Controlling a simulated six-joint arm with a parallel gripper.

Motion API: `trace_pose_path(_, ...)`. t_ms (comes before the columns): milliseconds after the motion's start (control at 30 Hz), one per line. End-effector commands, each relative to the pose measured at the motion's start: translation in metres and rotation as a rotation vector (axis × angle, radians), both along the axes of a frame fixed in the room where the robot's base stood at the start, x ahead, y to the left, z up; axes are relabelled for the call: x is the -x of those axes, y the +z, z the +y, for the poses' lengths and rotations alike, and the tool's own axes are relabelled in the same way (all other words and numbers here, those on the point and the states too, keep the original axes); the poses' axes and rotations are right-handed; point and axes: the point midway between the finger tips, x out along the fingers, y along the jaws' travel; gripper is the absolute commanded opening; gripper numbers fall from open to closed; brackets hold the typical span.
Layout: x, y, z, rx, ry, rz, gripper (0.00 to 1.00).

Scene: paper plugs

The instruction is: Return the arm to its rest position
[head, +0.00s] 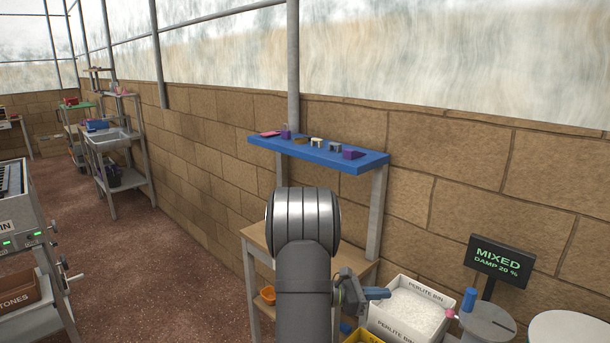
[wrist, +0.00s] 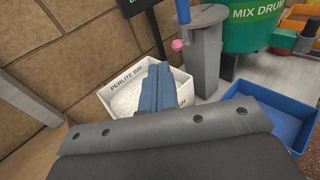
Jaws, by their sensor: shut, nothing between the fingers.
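My gripper (head: 378,294) shows in the head view low and right of centre, at the end of my grey arm. Its blue fingers point right and lie together, with nothing between them. In the wrist view the closed blue fingers (wrist: 158,100) extend forward over the near side of the white perlite bin (wrist: 125,98). The bin also shows in the head view (head: 372,318), just beyond the fingertips, filled with white grains. I cannot tell whether the fingers touch it.
A blue shelf (head: 340,160) with several small items stands against the block wall above a wooden bench (head: 262,250). A grey post (wrist: 205,60) with a blue handle stands by the bin. A green mix drum (wrist: 255,25), a blue tray (wrist: 285,115) and a dark sign (head: 499,262) are nearby.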

Motion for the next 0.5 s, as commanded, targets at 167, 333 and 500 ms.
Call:
trace_pose_path(167, -0.003, 0.004, 0.032, -0.054, -0.054, -0.008, 0.00)
trace_pose_path(333, -0.003, 0.007, 0.062, -0.113, -0.102, -0.008, 0.00)
trace_pose_path(500, -0.001, 0.008, 0.086, -0.163, -0.135, 0.000, 0.00)
